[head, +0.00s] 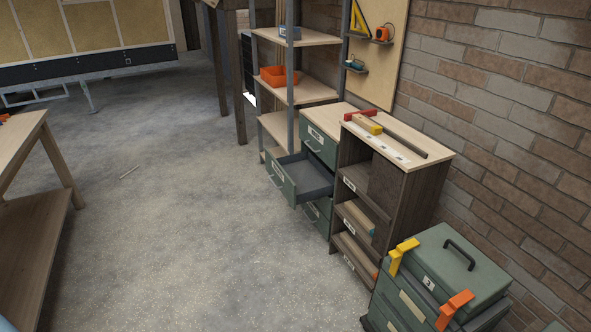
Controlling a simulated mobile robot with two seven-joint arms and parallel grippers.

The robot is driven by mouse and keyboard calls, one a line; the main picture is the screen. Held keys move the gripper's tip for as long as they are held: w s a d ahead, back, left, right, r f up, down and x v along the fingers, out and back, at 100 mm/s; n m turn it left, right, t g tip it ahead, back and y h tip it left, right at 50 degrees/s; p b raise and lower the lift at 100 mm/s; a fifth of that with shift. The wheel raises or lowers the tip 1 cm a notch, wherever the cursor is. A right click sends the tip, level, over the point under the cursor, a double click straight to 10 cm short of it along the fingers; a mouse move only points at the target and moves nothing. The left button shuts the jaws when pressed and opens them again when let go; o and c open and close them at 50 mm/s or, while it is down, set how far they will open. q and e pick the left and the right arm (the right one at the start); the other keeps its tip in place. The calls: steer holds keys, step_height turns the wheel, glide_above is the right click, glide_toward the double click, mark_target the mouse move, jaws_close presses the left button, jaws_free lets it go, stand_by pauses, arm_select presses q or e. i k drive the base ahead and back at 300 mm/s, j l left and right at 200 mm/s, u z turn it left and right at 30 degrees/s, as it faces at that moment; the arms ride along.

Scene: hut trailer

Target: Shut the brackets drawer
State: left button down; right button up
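A green drawer cabinet (318,141) with a pale wooden top stands against the brick wall, right of the open shelves. One of its drawers (280,181) is pulled far out into the room. Its grey inside looks empty from here. The label on its front is too small to read, so I cannot tell if it says brackets. The drawer above (318,143) and the one below (316,217) look shut. Neither of my grippers is in the head view.
A dark wooden cubby unit (408,200) stands right of the cabinet, with a green toolbox stack (446,272) with yellow and orange latches in front of it. A shelf rack (297,92) stands behind. A workbench (22,140) is at left.

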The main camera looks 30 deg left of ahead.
mark_target(300, 179)
steer(key=i+j+z, duration=0.1)
steer(key=j, duration=0.25)
steer(key=i+j+z, duration=0.1)
steer(key=j, duration=0.25)
steer(key=i+j+z, duration=0.1)
steer(key=j, duration=0.25)
steer(key=i+j, duration=0.15)
steer(key=j, duration=0.2)
steer(key=i+j, duration=0.15)
steer(key=j, duration=0.2)
steer(key=i+j, duration=0.1)
steer(key=j, duration=0.25)
steer(key=i+j, duration=0.15)
steer(key=j, duration=0.2)
steer(key=i+j, duration=0.15)
steer(key=j, duration=0.2)
steer(key=i+j+z, duration=0.1)
steer(key=j, duration=0.25)
steer(key=i+j, duration=0.5)
steer(key=i, duration=0.25)
